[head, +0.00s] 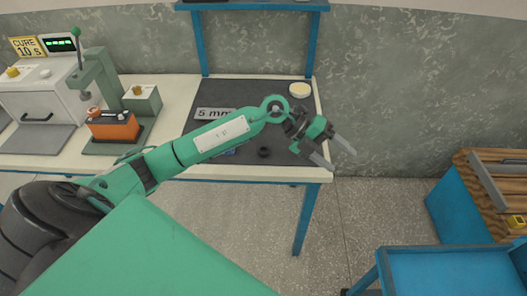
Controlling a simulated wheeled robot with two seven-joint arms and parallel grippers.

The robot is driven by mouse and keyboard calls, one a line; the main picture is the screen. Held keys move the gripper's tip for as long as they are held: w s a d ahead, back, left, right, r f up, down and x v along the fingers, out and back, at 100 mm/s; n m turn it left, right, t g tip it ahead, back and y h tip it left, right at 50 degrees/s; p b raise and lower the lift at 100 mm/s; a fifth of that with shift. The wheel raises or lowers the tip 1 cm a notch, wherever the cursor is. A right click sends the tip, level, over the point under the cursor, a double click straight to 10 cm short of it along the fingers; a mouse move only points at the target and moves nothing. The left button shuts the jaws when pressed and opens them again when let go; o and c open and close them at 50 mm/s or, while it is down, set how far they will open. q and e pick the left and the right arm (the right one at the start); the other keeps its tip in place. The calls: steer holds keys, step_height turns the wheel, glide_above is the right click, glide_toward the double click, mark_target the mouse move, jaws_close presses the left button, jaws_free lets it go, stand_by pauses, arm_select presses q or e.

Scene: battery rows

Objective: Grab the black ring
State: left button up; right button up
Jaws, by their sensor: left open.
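A small black ring (264,152) lies on the dark mat (240,93) near the front edge of the table, just below my left forearm. My left gripper (336,156) is open and empty. It is to the right of the ring, and its fingers point right and down past the table's right edge. My left arm crosses over the mat and hides part of it. My right gripper is not in view.
A "5 mm" sign (213,114) and a round cream-topped thing (299,90) are on the mat. A green press with an orange block (113,126) and a white box machine (42,105) stand at left. A wooden-topped blue cabinet (460,213) and blue cart (440,272) are at right.

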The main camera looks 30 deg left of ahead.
arm_select(q)
steer(key=w+a+f+g+y, duration=0.1)
steer(key=w+a+f+y, duration=0.15)
steer(key=a+y, duration=0.85)
steer(key=n+g+y+p, duration=0.1)
steer(key=n, duration=0.2)
glide_above(263, 147)
steer(key=s, duration=0.1)
steer(key=f, duration=0.4)
steer(key=shift+s+d+f, duration=0.1)
steer(key=shift+s+f, duration=0.1)
steer(key=shift+f, duration=0.65)
steer(key=f, duration=0.1)
steer(key=f+p, duration=0.1)
steer(key=f, duration=0.1)
steer(key=shift+w+d+f, duration=0.2)
steer(key=shift+d+f, duration=0.1)
steer(key=shift+d, duration=0.05)
steer(key=shift+f+p, duration=0.35)
steer(key=shift+f, duration=0.25)
steer(key=c, duration=1)
steer(key=shift+c, duration=0.2)
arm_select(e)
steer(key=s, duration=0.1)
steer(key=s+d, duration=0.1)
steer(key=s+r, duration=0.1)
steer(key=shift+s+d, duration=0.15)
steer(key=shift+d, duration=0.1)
